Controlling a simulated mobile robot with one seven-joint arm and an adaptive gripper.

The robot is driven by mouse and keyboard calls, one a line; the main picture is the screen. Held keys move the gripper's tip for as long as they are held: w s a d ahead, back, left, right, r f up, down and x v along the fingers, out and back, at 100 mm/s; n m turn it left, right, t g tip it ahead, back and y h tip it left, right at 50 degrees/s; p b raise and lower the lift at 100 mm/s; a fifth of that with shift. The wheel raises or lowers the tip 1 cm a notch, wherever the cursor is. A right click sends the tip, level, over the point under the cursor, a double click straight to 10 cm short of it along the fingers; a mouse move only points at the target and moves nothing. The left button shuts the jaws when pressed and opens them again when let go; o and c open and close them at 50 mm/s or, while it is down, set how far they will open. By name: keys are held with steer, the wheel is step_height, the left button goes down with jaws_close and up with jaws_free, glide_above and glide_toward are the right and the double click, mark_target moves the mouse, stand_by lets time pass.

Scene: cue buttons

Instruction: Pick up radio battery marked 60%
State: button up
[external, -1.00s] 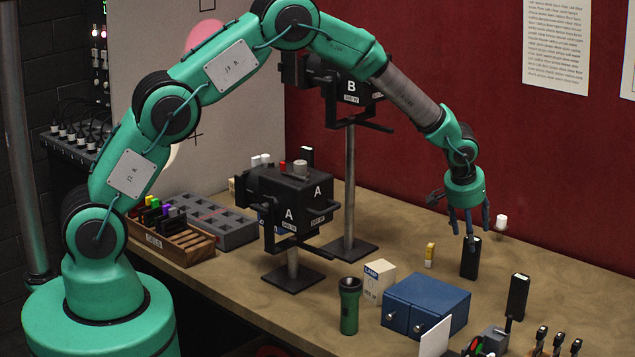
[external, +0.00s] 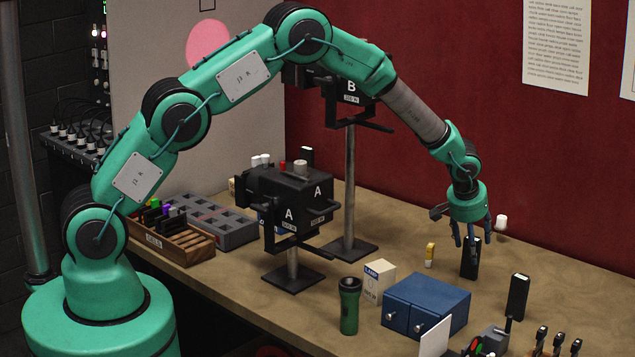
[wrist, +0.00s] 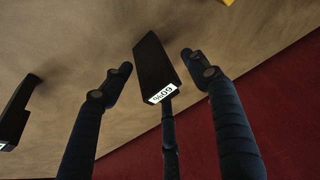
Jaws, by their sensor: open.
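The black battery marked 60% (wrist: 153,65) stands upright on the table; its white label shows upside down in the wrist view. It also shows in the external view (external: 470,262), under my gripper. My gripper (external: 472,243) points down with its fingers spread and empty. In the wrist view my gripper (wrist: 160,80) has one finger on each side of the battery and a third near its label end. Gaps show between the side fingers and the battery. A second black battery (external: 518,297) stands to the right; its label is unreadable in the wrist view (wrist: 14,112).
A small yellow item (external: 430,255) stands left of the 60% battery, and a small white-topped item (external: 501,222) behind it. A blue box (external: 426,304), a lamp carton (external: 378,281) and a green flashlight (external: 349,306) stand nearer the front. The red wall (external: 480,110) is behind.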

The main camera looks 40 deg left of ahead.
steer(key=c, duration=1.3)
steer(key=shift+r, duration=0.1)
steer(key=shift+r, duration=1.4)
steer(key=shift+s+r, duration=0.15)
steer(key=shift+r, duration=0.15)
steer(key=s+a, duration=0.2)
steer(key=s, duration=0.3)
steer(key=s+a+r, duration=0.1)
steer(key=s+a, duration=0.1)
steer(key=s, duration=0.2)
steer(key=s+a, duration=0.2)
steer(key=s, duration=0.3)
steer(key=shift+s+r+b, duration=0.2)
steer(key=shift+s+b, duration=0.1)
steer(key=shift+b, duration=0.1)
steer(key=shift+c, duration=0.2)
